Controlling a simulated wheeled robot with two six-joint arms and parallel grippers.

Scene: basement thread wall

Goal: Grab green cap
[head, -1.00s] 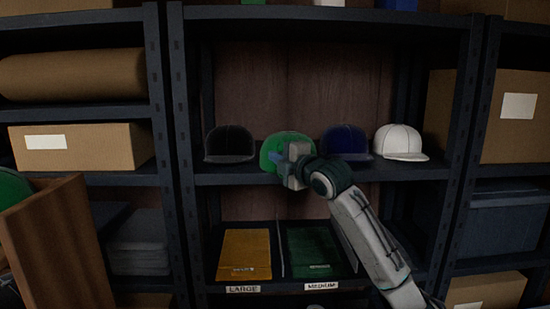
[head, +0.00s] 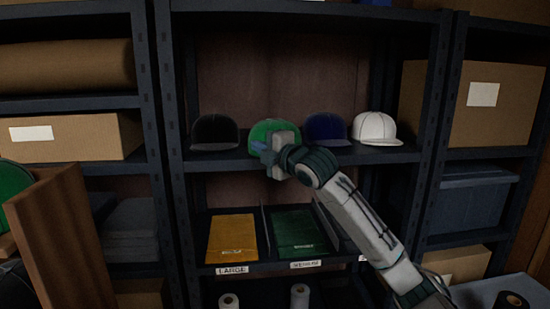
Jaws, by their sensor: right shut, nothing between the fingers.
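The green cap (head: 264,131) sits on the middle shelf (head: 180,164) of the centre rack, between a black cap (head: 215,132) and a blue cap (head: 325,128). A white cap (head: 376,128) stands at the right end of the row. My right gripper (head: 262,150) is shut and empty in front of the green cap, covering its lower right part. I cannot tell whether it touches the cap. My left gripper is not in view.
Below are a yellow folded item (head: 231,239) by a LARGE label and a green one (head: 297,232) by another label. Thread cones (head: 299,296) stand at the bottom. A wooden panel (head: 62,240) stands at left, with another green object (head: 14,183) behind it. Cardboard boxes (head: 500,110) fill the side racks.

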